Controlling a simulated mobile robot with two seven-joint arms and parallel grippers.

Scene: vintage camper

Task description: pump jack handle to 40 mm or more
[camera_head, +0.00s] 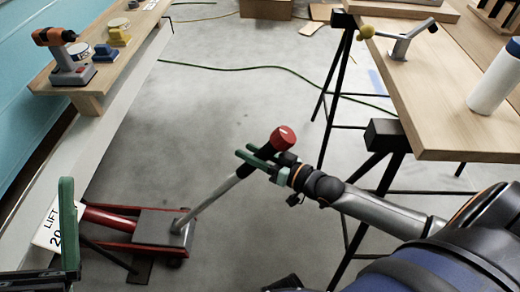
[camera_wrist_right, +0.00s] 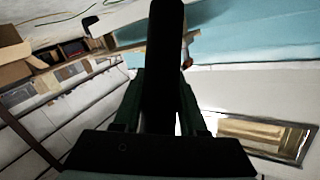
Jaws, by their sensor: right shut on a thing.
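The red floor jack (camera_head: 160,228) sits on the concrete floor at lower left in the head view, partly under the camper's side. Its grey jack handle (camera_head: 212,193) rises tilted up to the right and ends in a black grip with a red knob (camera_head: 282,138). My right gripper (camera_head: 257,160) is shut on the black grip just below the knob. In the right wrist view the dark grip (camera_wrist_right: 163,75) stands between the green fingers. My left gripper (camera_head: 68,228) shows only in part at the lower left edge, away from the handle; its opening is unclear.
A white sign reading "LIFT 20" (camera_head: 50,228) is by the jack, its end hidden. A wooden shelf (camera_head: 120,62) at left holds an orange drill (camera_head: 62,55). A green cable crosses open floor.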

